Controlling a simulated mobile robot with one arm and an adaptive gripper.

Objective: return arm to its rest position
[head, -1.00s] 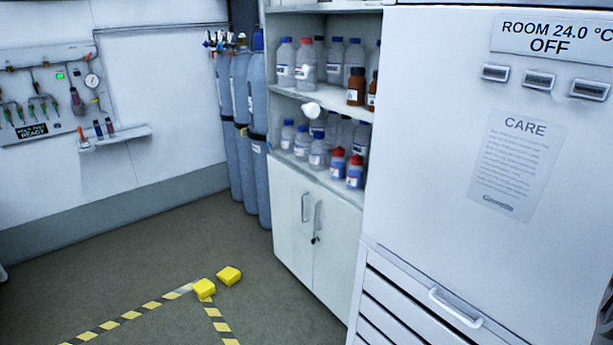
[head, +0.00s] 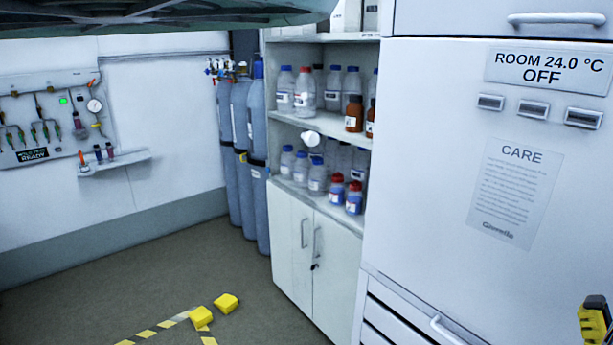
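A yellow and black part (head: 595,325) shows at the lower right edge of the head view, cut off by the frame. It may be the end of my gripper, but I cannot tell whether its fingers are open or shut. No object is visibly held in it.
A white cabinet (head: 345,255) with shelves of bottles stands mid-view, beside blue gas cylinders (head: 257,170). A tall white unit (head: 425,180) fills the right. Two yellow blocks (head: 226,303) lie on the floor near striped tape (head: 147,334). The floor at left is clear.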

